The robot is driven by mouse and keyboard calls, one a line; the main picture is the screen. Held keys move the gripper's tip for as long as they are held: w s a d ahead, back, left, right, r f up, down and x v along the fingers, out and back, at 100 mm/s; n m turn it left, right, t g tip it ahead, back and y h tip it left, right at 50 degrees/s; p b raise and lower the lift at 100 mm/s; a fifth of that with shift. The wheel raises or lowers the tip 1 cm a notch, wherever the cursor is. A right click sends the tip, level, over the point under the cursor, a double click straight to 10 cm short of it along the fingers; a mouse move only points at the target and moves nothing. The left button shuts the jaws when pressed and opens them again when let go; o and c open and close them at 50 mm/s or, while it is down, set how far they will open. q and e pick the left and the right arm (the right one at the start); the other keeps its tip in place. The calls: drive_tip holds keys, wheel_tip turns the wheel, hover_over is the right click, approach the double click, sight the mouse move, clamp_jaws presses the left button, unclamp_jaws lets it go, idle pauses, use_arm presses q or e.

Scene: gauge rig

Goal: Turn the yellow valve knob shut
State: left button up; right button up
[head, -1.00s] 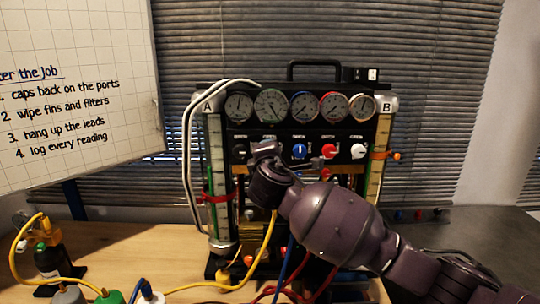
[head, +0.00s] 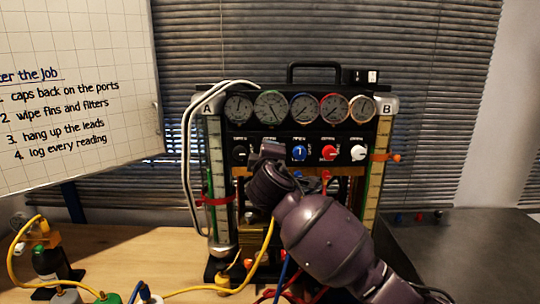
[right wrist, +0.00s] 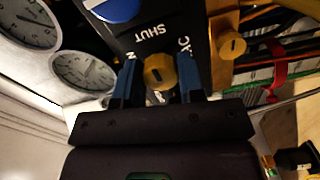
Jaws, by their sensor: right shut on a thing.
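The yellow valve knob (right wrist: 160,72) shows in the right wrist view between the two blue fingers of my right gripper (right wrist: 159,82). The fingers are shut on it from either side. A small dark mark shows on its face, and upside-down "SHUT" lettering is on the panel beside it. In the head view my right gripper (head: 268,150) is at the knob row of the gauge rig (head: 378,140) and hides the yellow knob. My left gripper is in neither view.
The blue knob (head: 300,153) is close to the right of my gripper, with the red knob (head: 329,153) and white knob (head: 358,153) beyond. The black knob (head: 240,154) is left. Hoses hang below. The wooden bench (head: 130,255) has clear space at left.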

drive_tip(key=shift+f, duration=0.15)
drive_tip(key=o, duration=0.9)
drive_tip(key=s, duration=1.1)
